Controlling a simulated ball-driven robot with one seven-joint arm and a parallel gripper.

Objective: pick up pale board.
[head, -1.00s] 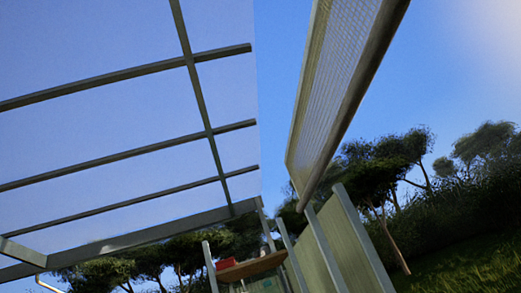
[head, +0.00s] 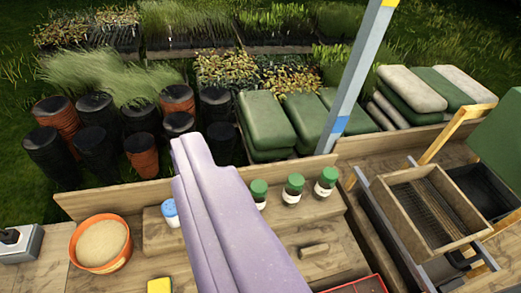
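I cannot pick out a pale board for certain. A small flat wooden piece (head: 314,251) lies on the potting bench (head: 345,262), right of the middle, and is brown rather than clearly pale. A long lilac form, perhaps part of my arm, rises from the bottom edge to the picture's middle and hides part of the bench. I cannot make out gripper fingers, and nothing is seen held.
On the bench are an orange pot (head: 100,243), a yellow block (head: 159,286), green-lidded jars (head: 294,188), a red-edged tray (head: 362,286) and a wooden sieve box (head: 425,210). A grey post (head: 355,85) stands behind. Stacked sacks (head: 265,125) and plant pots lie beyond.

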